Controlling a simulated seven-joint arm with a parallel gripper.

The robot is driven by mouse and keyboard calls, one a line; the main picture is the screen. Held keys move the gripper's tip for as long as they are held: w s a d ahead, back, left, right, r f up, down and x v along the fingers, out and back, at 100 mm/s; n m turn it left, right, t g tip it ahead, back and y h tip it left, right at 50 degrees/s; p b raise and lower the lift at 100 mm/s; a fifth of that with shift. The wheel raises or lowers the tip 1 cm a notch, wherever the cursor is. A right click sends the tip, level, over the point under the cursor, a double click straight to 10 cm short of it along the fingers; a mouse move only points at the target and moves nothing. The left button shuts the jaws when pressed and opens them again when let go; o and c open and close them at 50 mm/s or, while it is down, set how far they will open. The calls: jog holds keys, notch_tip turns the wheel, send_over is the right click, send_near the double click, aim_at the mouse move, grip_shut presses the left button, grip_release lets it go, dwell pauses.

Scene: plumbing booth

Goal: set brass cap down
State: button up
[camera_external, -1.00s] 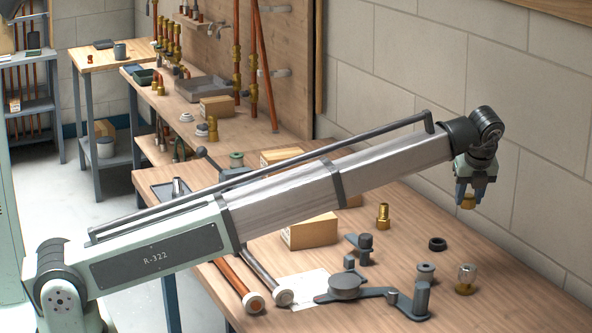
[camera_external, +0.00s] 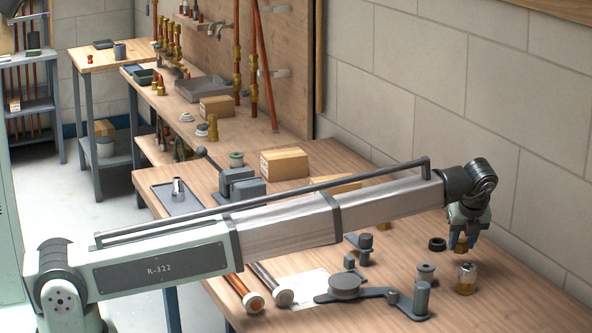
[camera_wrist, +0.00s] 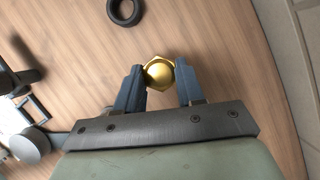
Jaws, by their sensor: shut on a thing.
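The brass cap (camera_external: 461,245) is a small gold hex piece between the fingertips of my gripper (camera_external: 465,238). In the wrist view the cap (camera_wrist: 160,72) shows its rounded, hexagonal face between the two blue-grey fingers of my gripper (camera_wrist: 159,78). The gripper is shut on it. In the external view the cap hangs low at the right side of the wooden bench (camera_external: 395,222). I cannot tell whether its underside touches the bench top.
A black ring (camera_external: 437,244) lies left of the cap; it also shows in the wrist view (camera_wrist: 124,10). A brass-and-silver fitting (camera_external: 466,279) stands close in front. Grey fixture parts (camera_external: 345,286) lie to the left. A block wall (camera_external: 540,190) runs along the right.

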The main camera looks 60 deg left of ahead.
aim_at(463, 244)
jog(key=shift+f, duration=1.65)
jog(key=shift+f, duration=0.1)
jog(key=o, duration=1.1)
jog(key=shift+c, duration=0.2)
jog(key=v, duration=1.2)
jog(key=shift+s+d, duration=0.1)
